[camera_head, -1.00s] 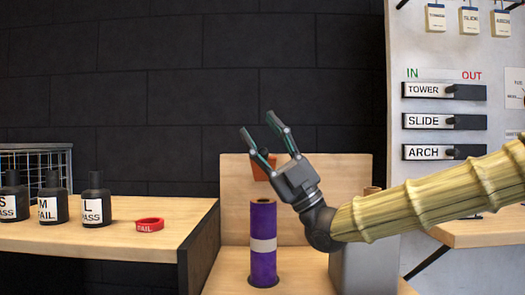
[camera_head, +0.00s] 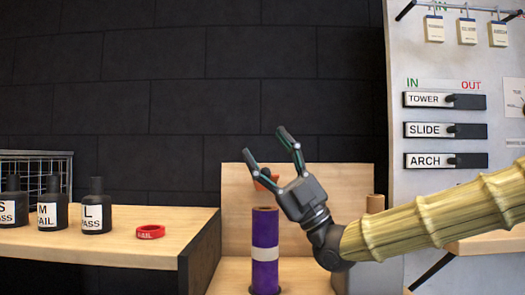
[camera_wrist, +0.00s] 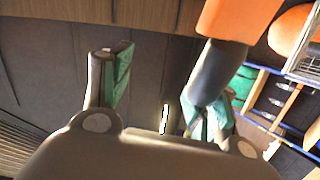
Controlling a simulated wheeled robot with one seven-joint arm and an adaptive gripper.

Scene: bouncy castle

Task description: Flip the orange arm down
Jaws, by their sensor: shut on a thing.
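The orange arm (camera_head: 267,181) shows as a small orange piece between the fingers of my gripper (camera_head: 266,144), in front of the wooden back panel; the gripper hides part of it. In the wrist view, an orange block (camera_wrist: 238,18) with a dark rounded post (camera_wrist: 217,73) reaches down to the right finger. The exact contact is hard to see. The fingers point up and left in the head view.
A purple tube (camera_head: 265,240) with a pale band stands upright just below my gripper. The wooden table (camera_head: 130,244) at left holds several black bottles (camera_head: 96,210) and a red ring (camera_head: 150,232). A board with labelled sliders (camera_head: 445,130) stands at right.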

